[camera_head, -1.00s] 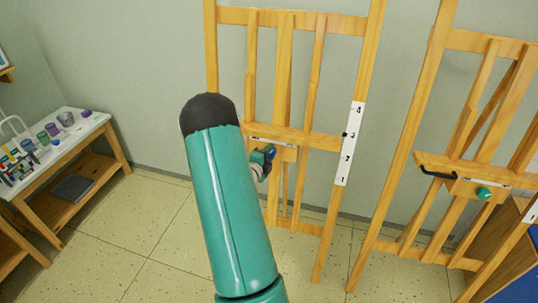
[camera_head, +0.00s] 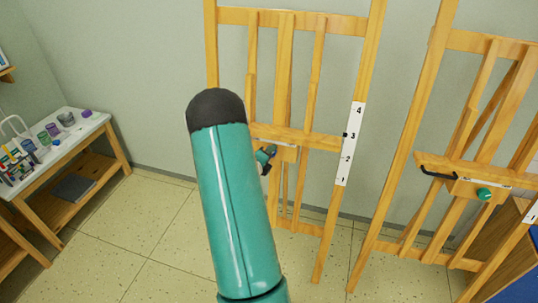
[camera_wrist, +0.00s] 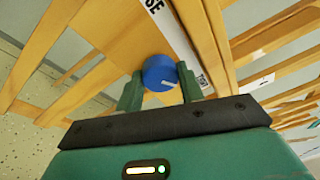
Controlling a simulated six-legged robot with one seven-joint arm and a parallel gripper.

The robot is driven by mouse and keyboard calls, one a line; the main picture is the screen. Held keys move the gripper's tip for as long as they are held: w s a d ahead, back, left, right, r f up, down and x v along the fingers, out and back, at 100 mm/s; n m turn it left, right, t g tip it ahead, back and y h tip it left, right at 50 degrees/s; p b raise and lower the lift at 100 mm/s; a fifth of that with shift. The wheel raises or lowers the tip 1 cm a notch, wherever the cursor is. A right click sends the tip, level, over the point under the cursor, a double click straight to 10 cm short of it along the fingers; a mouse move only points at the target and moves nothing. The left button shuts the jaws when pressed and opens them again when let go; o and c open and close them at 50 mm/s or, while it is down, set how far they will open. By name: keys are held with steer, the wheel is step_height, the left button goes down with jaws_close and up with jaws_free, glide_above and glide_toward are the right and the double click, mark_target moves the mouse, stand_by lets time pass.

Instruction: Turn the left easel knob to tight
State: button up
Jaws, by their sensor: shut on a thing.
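The left easel (camera_head: 293,142) is wooden and stands upright in the head view. Its blue round knob (camera_wrist: 160,72) shows in the wrist view with a white pointer line towards its lower right. My gripper (camera_wrist: 160,90) has its two green fingers on either side of the knob and is shut on it. In the head view my gripper (camera_head: 266,158) is at the easel's crossbar, small and partly hidden by my arm. A white label beside the knob ends in the letters "SE"; the rest is out of view.
A second easel (camera_head: 470,165) with a green knob (camera_head: 484,194) and a black handle stands at the right. A number strip (camera_head: 349,145) is on the left easel's right leg. A small table (camera_head: 62,140) with jars stands at the left.

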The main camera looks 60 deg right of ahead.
steer(key=shift+w+r, duration=0.1)
steer(key=o, duration=1)
steer(key=shift+a, duration=0.1)
steer(key=a, duration=0.4)
steer(key=a+r, duration=0.1)
steer(key=a, duration=0.4)
steer(key=a+r, duration=0.1)
steer(key=a, duration=0.3)
steer(key=shift+w+a+r, duration=0.2)
steer(key=shift+a, duration=0.05)
